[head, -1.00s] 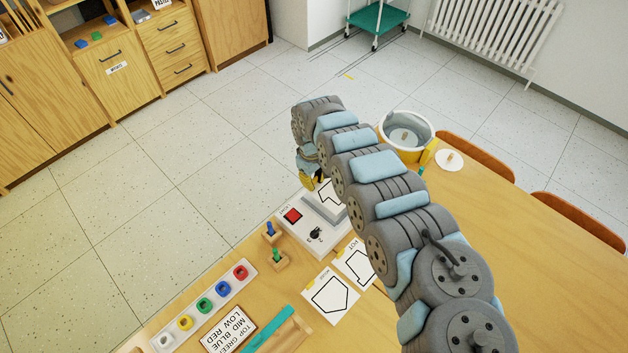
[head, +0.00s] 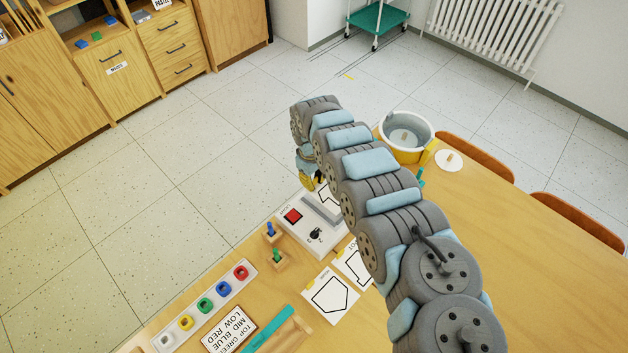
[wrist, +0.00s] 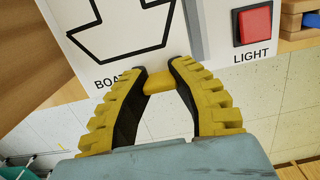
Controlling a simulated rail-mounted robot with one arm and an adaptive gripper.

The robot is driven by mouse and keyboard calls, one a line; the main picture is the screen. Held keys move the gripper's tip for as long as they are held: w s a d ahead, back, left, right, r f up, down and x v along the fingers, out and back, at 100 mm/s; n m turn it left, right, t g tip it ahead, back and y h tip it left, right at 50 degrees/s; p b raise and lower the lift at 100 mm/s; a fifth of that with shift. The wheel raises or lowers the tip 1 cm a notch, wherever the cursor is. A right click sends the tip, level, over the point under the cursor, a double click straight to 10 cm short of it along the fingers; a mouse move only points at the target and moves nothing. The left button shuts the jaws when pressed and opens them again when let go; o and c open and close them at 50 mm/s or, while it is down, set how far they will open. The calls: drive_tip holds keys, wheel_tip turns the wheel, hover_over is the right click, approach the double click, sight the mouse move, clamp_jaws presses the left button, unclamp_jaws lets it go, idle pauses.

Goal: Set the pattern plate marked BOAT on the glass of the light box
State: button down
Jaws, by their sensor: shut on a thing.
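The BOAT plate (wrist: 120,35) is white with a black boat outline and a yellow tab (wrist: 159,80) at its edge. My gripper (wrist: 158,72) is shut on that tab in the wrist view. In the head view, my gripper (head: 311,182) and the plate (head: 328,197) are at the far end of the light box (head: 300,236), partly hidden by my arm.
Two other pattern plates, one marked POT (head: 354,262) and one with a pentagon outline (head: 331,296), lie beside the light box. Wooden blocks with a blue peg (head: 271,232) and green peg (head: 277,257) stand left. A yellow bucket (head: 404,137) stands at the far table edge.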

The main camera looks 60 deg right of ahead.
drive_tip(key=shift+f, duration=0.8)
idle(0.6)
drive_tip(key=shift+w+a+p, duration=0.1)
drive_tip(key=shift+p, duration=0.2)
idle(1.1)
drive_tip(key=shift+f, duration=0.6)
idle(0.8)
drive_tip(key=c, duration=0.8)
unclamp_jaws()
drive_tip(key=shift+c, duration=0.2)
drive_tip(key=shift+r, duration=0.1)
wheel_tip(320, 180, up, 12)
drive_tip(key=shift+w+d, duration=0.2)
drive_tip(key=shift+w, duration=0.25)
idle(0.6)
